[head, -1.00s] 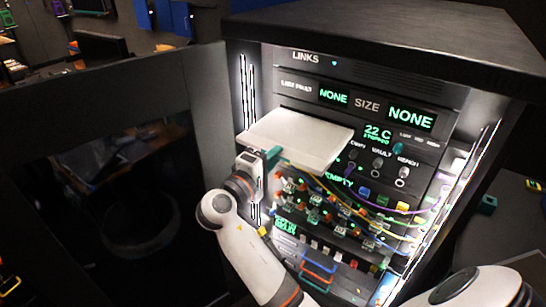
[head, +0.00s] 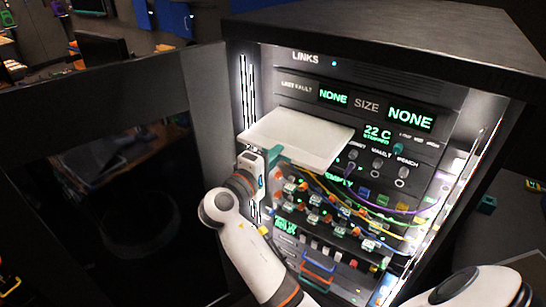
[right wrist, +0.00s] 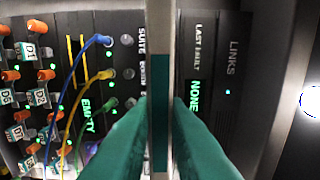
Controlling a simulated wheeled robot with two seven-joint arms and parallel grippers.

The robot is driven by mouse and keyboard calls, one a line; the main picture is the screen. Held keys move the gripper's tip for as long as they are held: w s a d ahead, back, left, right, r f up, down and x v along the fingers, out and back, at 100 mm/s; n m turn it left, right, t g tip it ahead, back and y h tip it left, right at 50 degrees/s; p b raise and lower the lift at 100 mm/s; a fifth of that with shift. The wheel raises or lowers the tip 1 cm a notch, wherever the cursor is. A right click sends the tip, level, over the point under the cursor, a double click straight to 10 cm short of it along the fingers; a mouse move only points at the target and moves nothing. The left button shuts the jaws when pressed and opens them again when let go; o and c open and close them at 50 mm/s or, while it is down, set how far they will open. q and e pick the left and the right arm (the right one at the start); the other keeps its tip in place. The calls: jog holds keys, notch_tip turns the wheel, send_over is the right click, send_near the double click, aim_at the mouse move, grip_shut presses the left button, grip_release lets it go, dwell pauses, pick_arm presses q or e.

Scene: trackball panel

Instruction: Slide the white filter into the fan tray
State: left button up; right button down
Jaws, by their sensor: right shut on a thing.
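The white filter (head: 295,135) is a flat pale plate in front of the rack's left half, roughly level. My right gripper (head: 274,158) has its teal fingers shut on its near left edge. In the right wrist view the filter (right wrist: 159,60) shows edge-on as a thin upright strip between the fingers (right wrist: 160,140). The fan tray opening is not clearly visible; the filter hides that part of the rack. A green display (head: 376,131) reading 22 C is just right of the filter. I cannot tell whether its far edge touches the rack. My left gripper is not in view.
Below the filter, coloured cables (head: 375,206) hang across the rack front near several small connectors. The rack's lit right side wall (head: 462,185) stands beside them. A dark glossy door panel (head: 100,190) is at the left, and the rack top (head: 400,35) overhangs above.

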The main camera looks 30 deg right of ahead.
send_near(307, 123)
jog(key=shift+w+d+f, duration=0.1)
jog(key=shift+d+f, duration=0.1)
jog(key=shift+d, duration=0.2)
jog(key=shift+w+d+f, duration=0.1)
jog(key=shift+d+f, duration=0.15)
jog(key=shift+d, duration=0.2)
dwell(2.0)
jog(key=shift+b+x, duration=0.7)
jog(key=shift+x, duration=3.45)
jog(key=c, duration=1.3)
grip_release()
jog(key=shift+c, duration=0.2)
jog(key=shift+a, duration=0.25)
jog(key=b+v, duration=0.4)
jog(key=v, duration=0.6)
jog(key=shift+s+a+f, duration=0.15)
jog(key=shift+a, duration=0.05)
jog(key=shift+s+a, duration=0.25)
jog(key=shift+a, duration=0.25)
